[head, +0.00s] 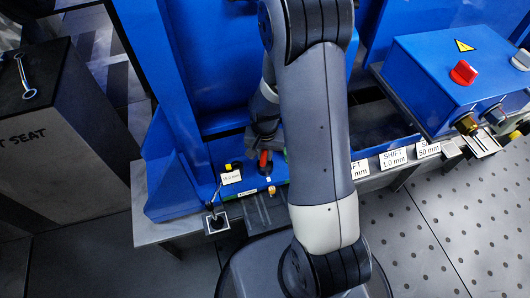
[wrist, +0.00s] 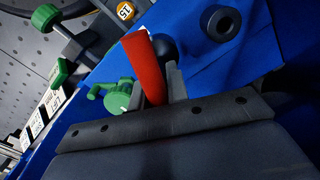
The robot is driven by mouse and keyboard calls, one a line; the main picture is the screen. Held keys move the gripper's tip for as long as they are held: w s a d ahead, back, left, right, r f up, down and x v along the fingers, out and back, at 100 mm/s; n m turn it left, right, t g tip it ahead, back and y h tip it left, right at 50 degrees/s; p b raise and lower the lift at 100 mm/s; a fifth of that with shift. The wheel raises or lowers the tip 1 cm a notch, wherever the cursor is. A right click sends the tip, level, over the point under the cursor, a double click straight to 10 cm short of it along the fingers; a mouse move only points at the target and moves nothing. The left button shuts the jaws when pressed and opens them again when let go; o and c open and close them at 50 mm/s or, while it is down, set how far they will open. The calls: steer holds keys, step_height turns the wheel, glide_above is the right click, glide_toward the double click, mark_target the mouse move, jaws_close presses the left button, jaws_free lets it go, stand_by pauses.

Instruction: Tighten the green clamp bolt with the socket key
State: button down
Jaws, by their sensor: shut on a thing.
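My gripper (wrist: 157,90) is shut on an upright red handle (wrist: 145,60) in the wrist view. The handle also shows in the head view (head: 264,159), below my arm. Whether it belongs to the socket key cannot be told, as its lower end is hidden by my gripper. A green part with a lever and a pale marked face (wrist: 118,97) stands just left of the fingers; it may be the green clamp bolt. Another green knob (wrist: 57,72) sits farther left on a dark bar. In the head view my arm covers most of this area.
A black ball knob (wrist: 165,47) stands close behind the handle, and a black ring (wrist: 222,24) lies on the blue plate. A wrench (head: 25,78) lies on a dark block at left. A blue box with a red knob (head: 463,72) and label plates (head: 394,159) are at right.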

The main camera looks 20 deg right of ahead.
steer(key=shift+m, duration=0.5)
steer(key=shift+m, duration=2.8)
steer(key=shift+m, duration=1.4)
